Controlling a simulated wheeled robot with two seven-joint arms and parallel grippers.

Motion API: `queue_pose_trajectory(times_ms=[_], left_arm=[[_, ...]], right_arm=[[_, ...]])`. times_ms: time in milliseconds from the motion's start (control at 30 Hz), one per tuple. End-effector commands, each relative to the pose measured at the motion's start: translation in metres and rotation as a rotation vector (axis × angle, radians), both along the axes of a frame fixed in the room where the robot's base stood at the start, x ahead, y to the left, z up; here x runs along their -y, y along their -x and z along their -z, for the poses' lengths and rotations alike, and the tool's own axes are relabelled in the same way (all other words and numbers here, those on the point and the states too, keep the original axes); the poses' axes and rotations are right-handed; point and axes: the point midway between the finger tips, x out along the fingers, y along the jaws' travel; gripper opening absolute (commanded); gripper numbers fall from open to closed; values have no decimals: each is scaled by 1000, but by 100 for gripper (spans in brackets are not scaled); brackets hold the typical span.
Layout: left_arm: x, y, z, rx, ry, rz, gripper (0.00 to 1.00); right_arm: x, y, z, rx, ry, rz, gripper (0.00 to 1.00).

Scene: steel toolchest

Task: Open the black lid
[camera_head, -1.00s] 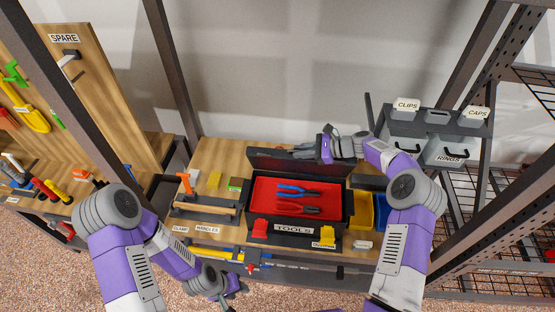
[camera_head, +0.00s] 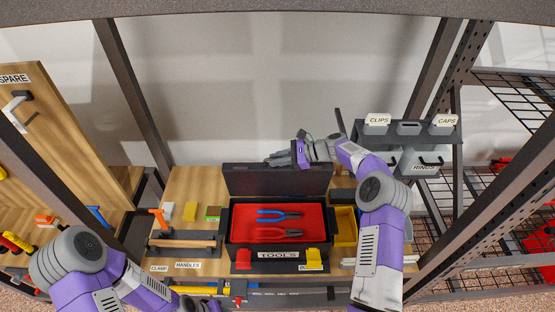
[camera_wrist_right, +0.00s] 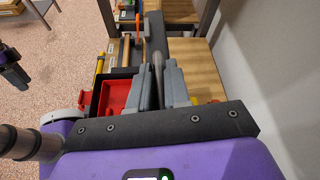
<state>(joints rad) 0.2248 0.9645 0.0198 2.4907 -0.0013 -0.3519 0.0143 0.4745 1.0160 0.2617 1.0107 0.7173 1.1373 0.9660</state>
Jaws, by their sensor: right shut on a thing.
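The black lid (camera_head: 255,181) of the black toolbox (camera_head: 265,254) stands raised along the box's back edge, with its inner face toward me. The box is open and shows a red interior (camera_head: 240,221) with blue pliers (camera_head: 278,214) and red pliers (camera_head: 279,232). My right gripper (camera_head: 277,160) is at the lid's top edge, shut on it. In the right wrist view, the lid runs edge-on between the grey fingers (camera_wrist_right: 160,88). My left gripper (camera_head: 205,305) is low at the bottom edge, partly cut off; its jaws cannot be made out.
Dark posts frame the bench. A pale wall rises behind the lid.

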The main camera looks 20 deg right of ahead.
Motion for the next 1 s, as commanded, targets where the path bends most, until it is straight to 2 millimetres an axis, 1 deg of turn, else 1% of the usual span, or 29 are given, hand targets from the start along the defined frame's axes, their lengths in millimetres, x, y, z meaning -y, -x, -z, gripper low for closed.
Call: queue_pose_trajectory(times_ms=[33,167,433,533,667,900,1000], left_arm=[[0,0,0,0,0,0,43],[0,0,0,0,0,0,43],[0,0,0,0,0,0,43],[0,0,1,0,0,0,43],[0,0,4,0,0,0,43],[0,0,8,0,0,0,43],[0,0,9,0,0,0,43]], right_arm=[[1,1,3,-3,4,1,18],[1,1,2,-3,3,1,38],[0,1,1,-2,2,-1,38],[0,0,-4,-1,2,0,38],[0,0,-23,2,3,-1,38],[0,0,-70,2,4,0,38],[0,0,-85,0,3,-1,38]])
